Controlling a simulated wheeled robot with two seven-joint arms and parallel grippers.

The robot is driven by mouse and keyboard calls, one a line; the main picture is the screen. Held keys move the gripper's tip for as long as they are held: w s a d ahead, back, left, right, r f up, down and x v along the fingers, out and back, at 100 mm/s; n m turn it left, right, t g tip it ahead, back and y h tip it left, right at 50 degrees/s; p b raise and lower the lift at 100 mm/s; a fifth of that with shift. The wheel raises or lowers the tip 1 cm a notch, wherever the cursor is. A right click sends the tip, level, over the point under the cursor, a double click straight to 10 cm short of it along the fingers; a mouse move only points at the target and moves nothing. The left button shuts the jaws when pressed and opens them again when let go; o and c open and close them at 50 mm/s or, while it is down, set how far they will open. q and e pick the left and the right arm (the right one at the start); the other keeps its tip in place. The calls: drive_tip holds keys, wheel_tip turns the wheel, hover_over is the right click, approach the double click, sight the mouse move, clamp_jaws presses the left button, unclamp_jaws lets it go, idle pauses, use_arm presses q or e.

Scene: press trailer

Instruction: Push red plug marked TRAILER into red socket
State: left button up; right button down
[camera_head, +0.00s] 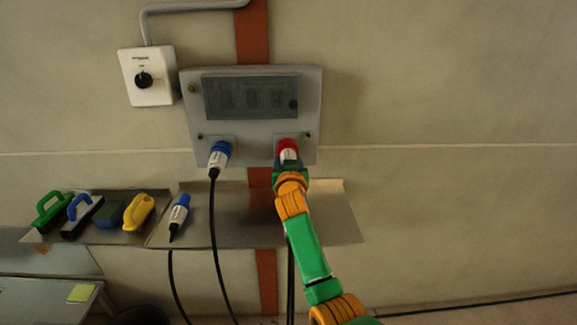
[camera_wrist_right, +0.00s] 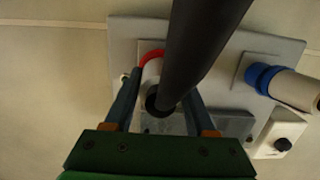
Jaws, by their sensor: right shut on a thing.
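The red plug (camera_head: 289,156), with a white label on its body, is at the red socket (camera_head: 287,143) on the lower right of the grey panel. My right gripper (camera_head: 290,167) is shut on the plug from below and in front. In the right wrist view the fingers (camera_wrist_right: 158,105) stand either side of the plug's pale body (camera_wrist_right: 151,73), and a thick black cable (camera_wrist_right: 200,45) crosses in front. A red ring (camera_wrist_right: 152,56) shows beyond the body. I cannot tell how deep the plug sits. My left gripper is not in view.
A blue plug (camera_head: 219,157) is in the panel's left socket, its cable hanging down. Another blue plug (camera_head: 179,214) lies on the metal shelf (camera_head: 240,225), left of my arm. A switch box (camera_head: 148,77) hangs beside the panel.

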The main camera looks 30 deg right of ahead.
drive_tip(key=shift+c, duration=0.7)
unclamp_jaws()
drive_tip(key=shift+r, duration=0.1)
